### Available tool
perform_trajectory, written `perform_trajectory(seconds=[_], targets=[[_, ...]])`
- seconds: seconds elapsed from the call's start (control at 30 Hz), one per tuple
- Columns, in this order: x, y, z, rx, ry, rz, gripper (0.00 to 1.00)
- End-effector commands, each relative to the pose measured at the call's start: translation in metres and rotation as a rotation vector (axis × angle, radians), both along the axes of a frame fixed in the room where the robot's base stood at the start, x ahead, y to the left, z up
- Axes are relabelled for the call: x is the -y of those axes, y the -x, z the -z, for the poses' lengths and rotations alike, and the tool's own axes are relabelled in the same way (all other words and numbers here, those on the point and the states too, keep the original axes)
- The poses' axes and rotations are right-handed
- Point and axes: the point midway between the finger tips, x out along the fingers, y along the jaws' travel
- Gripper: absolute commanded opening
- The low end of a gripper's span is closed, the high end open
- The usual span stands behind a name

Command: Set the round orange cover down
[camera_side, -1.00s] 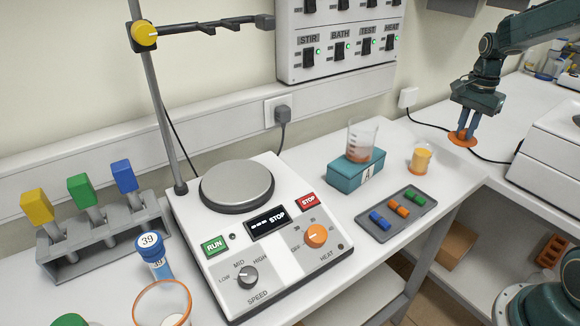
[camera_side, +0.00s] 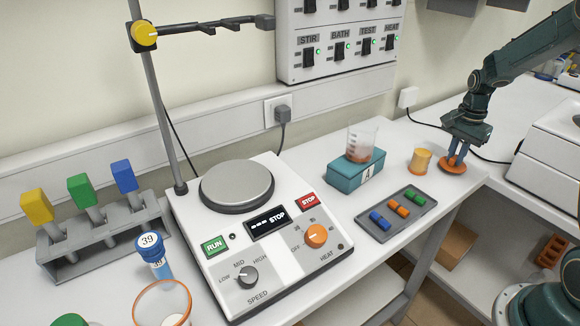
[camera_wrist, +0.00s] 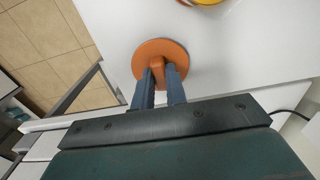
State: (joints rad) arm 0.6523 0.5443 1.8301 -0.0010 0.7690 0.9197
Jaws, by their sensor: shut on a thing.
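The round orange cover (camera_side: 453,167) is at the right end of the white bench, just right of the small orange container. It looks level and at or very near the bench top; I cannot tell whether it touches. My gripper (camera_side: 457,156) points down from above and is shut on the cover's raised grip. In the wrist view the orange disc (camera_wrist: 147,61) shows beyond the fingertips (camera_wrist: 162,76), with its grip between the two blue fingers. The small orange container (camera_side: 420,160) stands close by; only its edge shows in the wrist view (camera_wrist: 207,2).
A beaker (camera_side: 362,138) stands on a teal block (camera_side: 355,174) to the left. A grey tray (camera_side: 375,229) with colored pieces lies in front. The bench's front edge (camera_side: 462,197) is close to the cover. A black cable runs behind, and a white machine (camera_side: 545,150) stands right.

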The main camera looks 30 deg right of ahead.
Motion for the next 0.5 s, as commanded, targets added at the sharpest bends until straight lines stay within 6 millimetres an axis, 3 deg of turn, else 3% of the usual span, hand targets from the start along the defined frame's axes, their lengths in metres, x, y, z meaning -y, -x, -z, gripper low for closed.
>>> perform_trajectory(seconds=[0.47,0.5], targets=[[0.0000,0.0000,0.0058,0.000,0.000,0.000,0.00],[0.0000,0.0000,0.0060,0.000,0.000,0.000,0.18]])
